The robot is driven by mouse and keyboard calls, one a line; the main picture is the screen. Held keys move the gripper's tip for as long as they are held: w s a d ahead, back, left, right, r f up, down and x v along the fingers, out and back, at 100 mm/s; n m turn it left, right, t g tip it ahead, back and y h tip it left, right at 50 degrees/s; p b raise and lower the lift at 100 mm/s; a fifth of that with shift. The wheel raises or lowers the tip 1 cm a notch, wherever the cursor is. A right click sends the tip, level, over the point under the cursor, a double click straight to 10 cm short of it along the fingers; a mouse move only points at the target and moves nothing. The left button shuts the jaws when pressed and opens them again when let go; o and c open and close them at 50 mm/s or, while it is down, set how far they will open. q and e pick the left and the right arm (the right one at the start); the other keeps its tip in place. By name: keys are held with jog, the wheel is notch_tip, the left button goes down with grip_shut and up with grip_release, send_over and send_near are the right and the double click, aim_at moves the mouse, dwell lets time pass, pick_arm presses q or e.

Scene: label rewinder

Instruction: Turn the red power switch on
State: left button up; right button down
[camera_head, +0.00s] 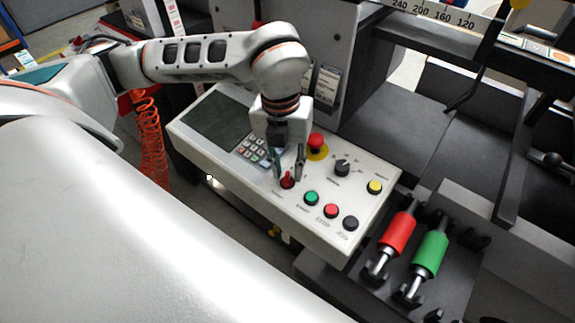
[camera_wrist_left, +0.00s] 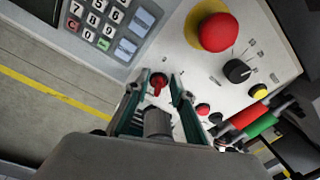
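The red power switch (camera_head: 287,181) is a small red knob with a lever on the light control panel (camera_head: 225,165), below the keypad. In the left wrist view the red switch (camera_wrist_left: 157,83) shows between the fingertips, with its lever pointing down in the picture. My left gripper (camera_head: 288,174) points down at the panel with its fingers apart, one on each side of the switch. The fingertips (camera_wrist_left: 162,84) look close to the switch; I cannot tell whether they touch it. My right gripper is not in view.
A red emergency stop (camera_head: 316,143) on a yellow disc and a black knob (camera_head: 342,168) sit close by. Green (camera_head: 311,198), red (camera_head: 331,210), black (camera_head: 350,223) and yellow (camera_head: 375,187) buttons are to the right. Red (camera_head: 397,236) and green (camera_head: 430,252) rollers lie beyond the panel.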

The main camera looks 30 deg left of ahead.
pick_arm(q)
grip_shut()
jog(key=shift+m, duration=0.3)
jog(key=m+b, duration=0.1)
jog(key=m, duration=0.1)
jog(key=m+b, duration=0.1)
jog(key=m, duration=0.1)
jog(key=shift+w+d+y, duration=0.1)
jog(key=shift+d+y, duration=0.25)
jog(key=shift+y, duration=0.05)
jog(key=shift+d+m+y+b, duration=0.2)
jog(key=shift+m+b, duration=0.4)
jog(key=shift+m, duration=0.7)
jog(key=shift+d+m+y+b, duration=0.15)
jog(key=shift+m+b, duration=0.4)
jog(key=shift+m, duration=0.75)
jog(key=shift+r, duration=0.1)
grip_release()
